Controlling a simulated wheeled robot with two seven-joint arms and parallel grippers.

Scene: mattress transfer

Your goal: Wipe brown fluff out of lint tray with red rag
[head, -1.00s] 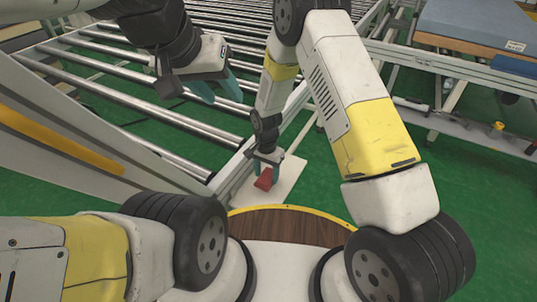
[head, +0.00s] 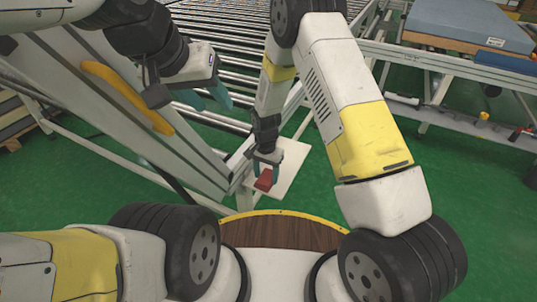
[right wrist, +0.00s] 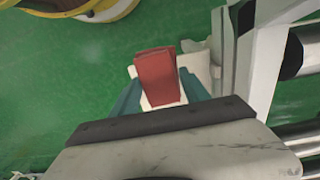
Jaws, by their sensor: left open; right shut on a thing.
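My right gripper (head: 265,170) is shut on the red rag (head: 264,182), low beside the conveyor frame. In the right wrist view the rag (right wrist: 157,72) stands as a folded block between the teal fingers (right wrist: 158,97). A flat white panel (head: 289,165) lies below and behind the rag in the head view; I cannot tell whether it is the lint tray or whether the rag touches it. No brown fluff shows. My left gripper (head: 207,98) is open and empty, raised at the upper left in front of the rollers.
A roller conveyor (head: 222,50) fills the back, with a slanted white frame and yellow strip (head: 128,95) at left. A blue mattress (head: 470,25) lies on a stand at the upper right.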

